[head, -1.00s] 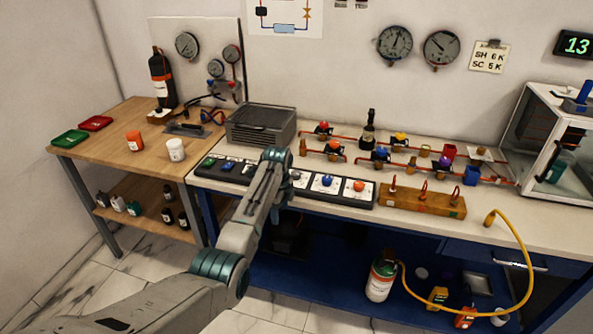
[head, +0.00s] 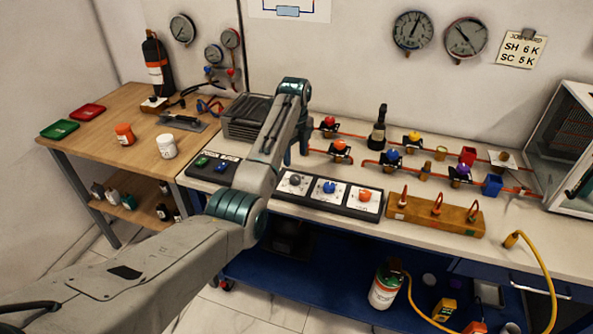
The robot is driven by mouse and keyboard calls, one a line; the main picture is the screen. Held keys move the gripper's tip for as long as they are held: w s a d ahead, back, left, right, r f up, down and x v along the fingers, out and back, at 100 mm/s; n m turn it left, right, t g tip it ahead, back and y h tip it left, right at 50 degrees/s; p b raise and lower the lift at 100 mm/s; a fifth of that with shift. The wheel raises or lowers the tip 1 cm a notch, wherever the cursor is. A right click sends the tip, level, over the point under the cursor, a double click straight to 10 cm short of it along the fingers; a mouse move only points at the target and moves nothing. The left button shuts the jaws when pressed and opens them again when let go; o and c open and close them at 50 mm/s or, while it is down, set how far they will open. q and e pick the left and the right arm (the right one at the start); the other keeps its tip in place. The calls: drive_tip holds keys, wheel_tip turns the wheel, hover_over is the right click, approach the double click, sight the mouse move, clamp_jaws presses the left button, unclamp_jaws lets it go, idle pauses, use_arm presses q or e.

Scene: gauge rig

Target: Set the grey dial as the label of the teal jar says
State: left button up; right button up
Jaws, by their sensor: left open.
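The grey dial (head: 295,180) sits on a white plate at the left of a dark three-dial panel on the bench, beside a blue dial (head: 329,187) and an orange dial (head: 365,195). My left arm reaches in from the lower left, over the bench. My left gripper (head: 291,158) is open, mostly hidden by its own arm, above and behind the grey dial and apart from it. I cannot make out a teal jar for certain; small bottles (head: 128,201) on the left table's lower shelf are too small to read. My right gripper is out of view.
An orange jar (head: 125,133) and a white jar (head: 167,146) stand on the wooden table (head: 100,128). Red pipes with valves run behind the dials. A wooden block (head: 436,214) with red hooks lies right of the panel. A black bottle (head: 378,128) stands at the back.

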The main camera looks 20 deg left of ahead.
sight(295, 177)
use_arm(q)
drive_tip(key=f+p, duration=0.1)
drive_tip(key=f, duration=0.4)
drive_tip(key=shift+s, duration=0.2)
drive_tip(key=f, duration=0.3)
drive_tip(key=shift+w, duration=0.2)
drive_tip(key=shift+s+f, duration=0.1)
drive_tip(key=shift+f, duration=0.15)
drive_tip(key=shift+c, duration=1.3)
drive_tip(key=c, duration=0.7)
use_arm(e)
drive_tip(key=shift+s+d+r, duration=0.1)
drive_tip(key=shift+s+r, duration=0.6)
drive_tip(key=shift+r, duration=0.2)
